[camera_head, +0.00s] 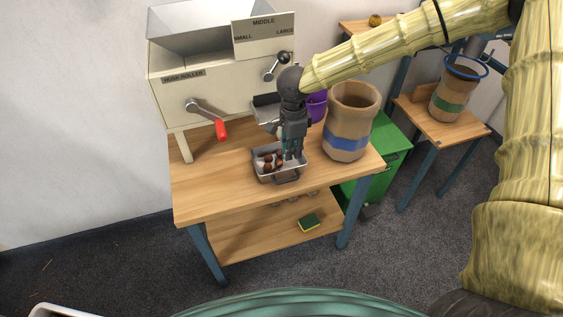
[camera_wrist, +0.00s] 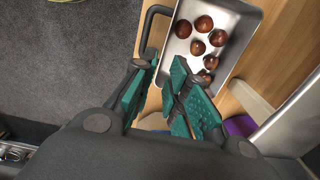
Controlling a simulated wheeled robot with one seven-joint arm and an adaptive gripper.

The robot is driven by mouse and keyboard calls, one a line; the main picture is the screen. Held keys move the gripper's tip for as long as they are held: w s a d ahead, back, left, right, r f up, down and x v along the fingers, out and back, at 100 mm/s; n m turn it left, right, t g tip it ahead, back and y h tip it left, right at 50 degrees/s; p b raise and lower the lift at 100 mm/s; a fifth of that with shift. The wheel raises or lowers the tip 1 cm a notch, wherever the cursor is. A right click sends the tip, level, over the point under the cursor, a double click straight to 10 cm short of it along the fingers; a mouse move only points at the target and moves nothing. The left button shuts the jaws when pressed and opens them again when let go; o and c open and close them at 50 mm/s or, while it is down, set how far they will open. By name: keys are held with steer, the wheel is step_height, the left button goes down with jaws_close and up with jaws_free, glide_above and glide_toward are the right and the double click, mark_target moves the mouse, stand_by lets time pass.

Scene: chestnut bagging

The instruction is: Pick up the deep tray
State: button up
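The deep tray is a grey metal tray (camera_head: 264,177) with handles, sitting on the wooden table with several brown chestnuts (camera_head: 269,162) in it. In the wrist view the tray (camera_wrist: 237,28) lies at the top, with its handle (camera_wrist: 147,28) on its left side and the chestnuts (camera_wrist: 198,46) inside. My gripper (camera_head: 293,157) points down at the tray's right end. In the wrist view its teal fingers (camera_wrist: 163,80) are apart, close to the tray's near corner. Whether they touch the tray wall I cannot tell.
A husk roller machine (camera_head: 180,85) with a red-handled crank (camera_head: 221,128) stands behind the tray. A brown container with a blue band (camera_head: 347,143) stands close to the right, a purple container (camera_head: 316,106) behind. The table's front edge (camera_head: 240,212) is clear.

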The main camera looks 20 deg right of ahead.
mark_target(283, 172)
steer(key=f, duration=0.1)
steer(key=a+f, duration=0.1)
steer(key=f, duration=0.1)
steer(key=shift+w+a+f, duration=0.3)
steer(key=shift+a+f, duration=0.1)
steer(key=shift+w+f, duration=0.1)
steer(key=shift+f, duration=0.25)
steer(key=shift+d+f+p, duration=0.1)
steer(key=shift+d+p, duration=0.15)
steer(key=shift+p, duration=0.05)
steer(key=shift+s+f, duration=0.2)
steer(key=shift+s, duration=0.1)
steer(key=f, duration=0.1)
steer(key=a+f+p, duration=0.1)
steer(key=f, duration=0.1)
steer(key=shift+w, duration=0.2)
steer(key=shift+s+d+f, duration=0.1)
steer(key=shift+d+f, duration=0.05)
steer(key=shift+f, duration=0.6)
jaws_close()
